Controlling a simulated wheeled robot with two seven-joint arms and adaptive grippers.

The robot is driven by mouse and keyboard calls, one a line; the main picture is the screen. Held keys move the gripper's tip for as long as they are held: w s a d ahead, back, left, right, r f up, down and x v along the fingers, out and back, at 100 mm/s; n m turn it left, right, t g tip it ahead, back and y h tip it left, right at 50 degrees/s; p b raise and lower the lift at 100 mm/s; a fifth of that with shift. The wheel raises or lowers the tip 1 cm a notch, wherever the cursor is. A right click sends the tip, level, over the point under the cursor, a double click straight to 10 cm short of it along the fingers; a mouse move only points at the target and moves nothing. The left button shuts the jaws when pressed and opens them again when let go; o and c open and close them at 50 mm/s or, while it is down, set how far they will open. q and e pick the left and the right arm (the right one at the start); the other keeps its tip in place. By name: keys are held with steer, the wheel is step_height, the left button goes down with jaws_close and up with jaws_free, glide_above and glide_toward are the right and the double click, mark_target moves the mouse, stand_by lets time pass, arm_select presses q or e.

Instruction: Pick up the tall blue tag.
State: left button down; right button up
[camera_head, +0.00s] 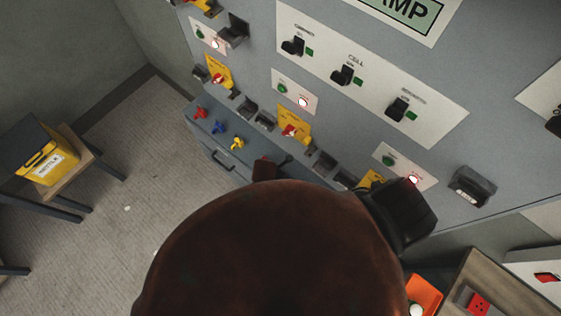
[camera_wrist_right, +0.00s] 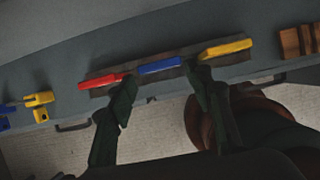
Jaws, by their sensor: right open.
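The blue tag (camera_wrist_right: 160,66) shows in the right wrist view as a long blue bar in a dark holder strip (camera_wrist_right: 100,91) on the grey ledge. It sits between a red tag (camera_wrist_right: 104,80) on its left and a yellow tag (camera_wrist_right: 226,48) on its right. My right gripper (camera_wrist_right: 159,78) is open and empty, one fingertip near the red tag's right end and the other near the gap between blue and yellow. Whether the fingers touch anything I cannot tell. In the head view my rounded brown arm part hides the tags. My left gripper is not in view.
Red (camera_head: 200,112), blue (camera_head: 217,127) and yellow (camera_head: 237,143) padlock-like pieces sit further left on the ledge, under a grey switch panel (camera_head: 355,140). A brown block (camera_wrist_right: 294,41) stands right of the yellow tag. A yellow box (camera_head: 52,160) is on a stool, left.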

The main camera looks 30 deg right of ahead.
steer(key=o, duration=0.5)
steer(key=x, duration=0.2)
steer(key=shift+d+f, duration=0.2)
steer(key=shift+f, duration=0.1)
steer(key=shift+c, duration=0.2)
steer(key=shift+o, duration=0.6)
steer(key=x, duration=0.4)
steer(key=shift+w+f+p, duration=0.2)
steer(key=shift+p, duration=0.1)
steer(key=shift+c, duration=0.7)
steer(key=c, duration=0.9)
